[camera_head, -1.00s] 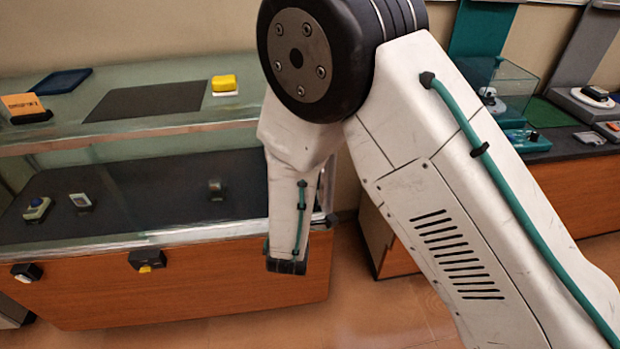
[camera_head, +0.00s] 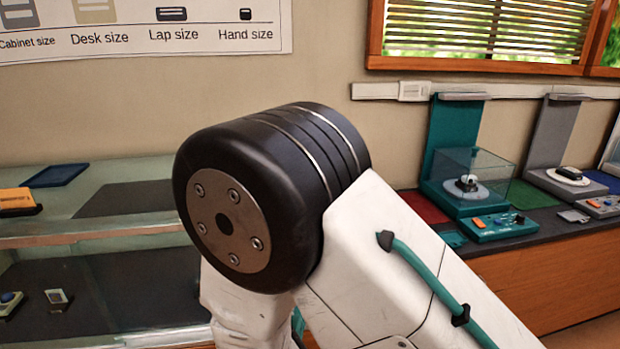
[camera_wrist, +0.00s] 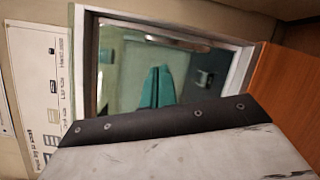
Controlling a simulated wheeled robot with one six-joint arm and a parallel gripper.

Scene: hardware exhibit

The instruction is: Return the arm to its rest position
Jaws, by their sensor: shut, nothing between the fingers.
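My arm fills the middle of the head view, with a black round joint (camera_head: 228,220) and a white link (camera_head: 375,255) carrying a teal hose. A second white link (camera_head: 245,310) hangs below the joint and runs out of the bottom of the picture. My gripper and its fingers are outside the head view. In the wrist view, a white scuffed surface with a dark bolted edge, which looks like part of my own arm, covers the lower part. No fingers can be made out there.
A glass display case (camera_head: 110,238) stands behind my arm at left, partly hidden. A counter (camera_head: 545,225) at right holds a teal exhibit stand (camera_head: 455,135) with a clear cover. A size poster (camera_head: 140,28) hangs on the wall. The wrist view shows a framed pane (camera_wrist: 165,75) beside the sideways poster (camera_wrist: 35,95).

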